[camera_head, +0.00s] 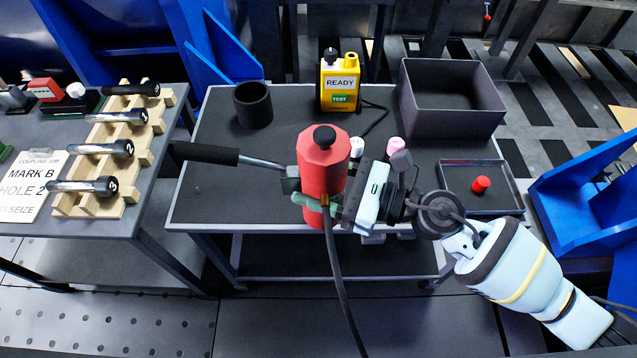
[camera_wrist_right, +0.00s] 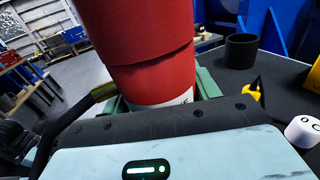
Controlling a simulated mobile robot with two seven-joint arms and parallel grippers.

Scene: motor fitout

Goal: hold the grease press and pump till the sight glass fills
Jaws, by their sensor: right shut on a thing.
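The grease press (camera_head: 323,155) is a red cylinder with a black cap, held upright over the front of the cart. Its lever with a black grip (camera_head: 205,153) points left, and a dark hose (camera_head: 340,275) hangs down from it. My right gripper (camera_head: 318,203) comes from the right and is shut on the lower part of the press, with greenish fingers around it. In the right wrist view the red body (camera_wrist_right: 140,45) stands between the fingers, above a white label band. I cannot make out a sight glass. My left gripper is not in view.
The cart top (camera_head: 215,190) carries a black cup (camera_head: 253,104), a yellow READY tester (camera_head: 340,85), a grey bin (camera_head: 452,97) and a tray (camera_head: 515,192) with a red cap (camera_head: 480,184). At left, a wooden rack (camera_head: 75,205) holds several black-handled tools.

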